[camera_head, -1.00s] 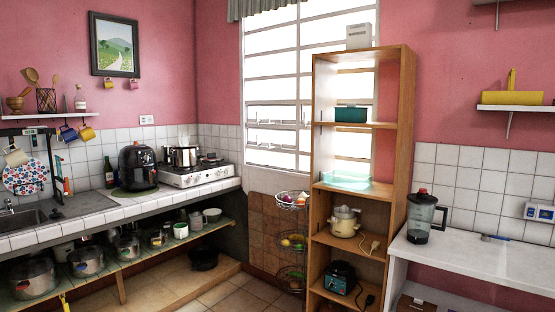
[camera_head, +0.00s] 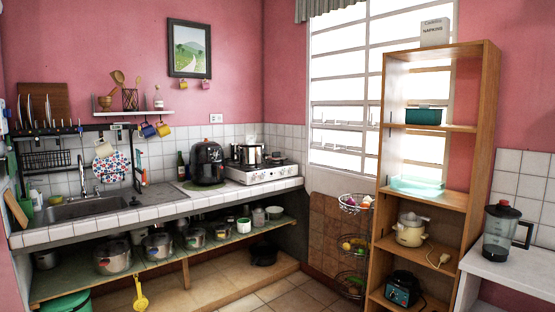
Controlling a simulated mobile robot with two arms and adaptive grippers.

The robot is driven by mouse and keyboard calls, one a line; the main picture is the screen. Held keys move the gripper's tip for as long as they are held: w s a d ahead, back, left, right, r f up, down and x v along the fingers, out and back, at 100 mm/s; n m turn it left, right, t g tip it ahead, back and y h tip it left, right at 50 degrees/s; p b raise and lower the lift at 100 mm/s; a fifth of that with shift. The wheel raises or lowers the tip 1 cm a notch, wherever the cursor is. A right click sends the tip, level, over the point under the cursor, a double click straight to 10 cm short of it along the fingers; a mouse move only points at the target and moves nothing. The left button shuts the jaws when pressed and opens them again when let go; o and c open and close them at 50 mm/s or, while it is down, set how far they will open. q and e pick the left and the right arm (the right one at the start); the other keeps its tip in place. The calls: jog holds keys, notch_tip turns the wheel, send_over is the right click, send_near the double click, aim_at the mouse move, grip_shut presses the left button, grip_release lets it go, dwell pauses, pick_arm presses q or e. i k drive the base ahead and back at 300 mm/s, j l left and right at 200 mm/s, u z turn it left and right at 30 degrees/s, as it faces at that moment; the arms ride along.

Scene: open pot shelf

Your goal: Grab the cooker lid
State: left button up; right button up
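Several metal pots stand on the open shelf under the tiled counter. The leftmost large pot (camera_head: 112,260) and the pot beside it (camera_head: 157,247) appear to have lids on. Two smaller pots, one silver (camera_head: 195,238) and one farther right (camera_head: 222,232), stand along the same shelf. Another metal pot (camera_head: 246,154) stands on the white stove (camera_head: 262,173). I cannot tell which of these carries the cooker lid. Neither of my grippers shows in the view.
The counter (camera_head: 160,206) with a sink (camera_head: 85,208) and a black air fryer (camera_head: 207,163) runs along the left wall. A tall wooden shelf (camera_head: 490,100) and a wire basket stand (camera_head: 354,240) are at the right. Tiled floor (camera_head: 310,291) lies open between them.

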aim_at(276, 155)
jog(key=i, duration=3.8)
jog(key=l+z, duration=0.05)
jog(key=l, duration=0.1)
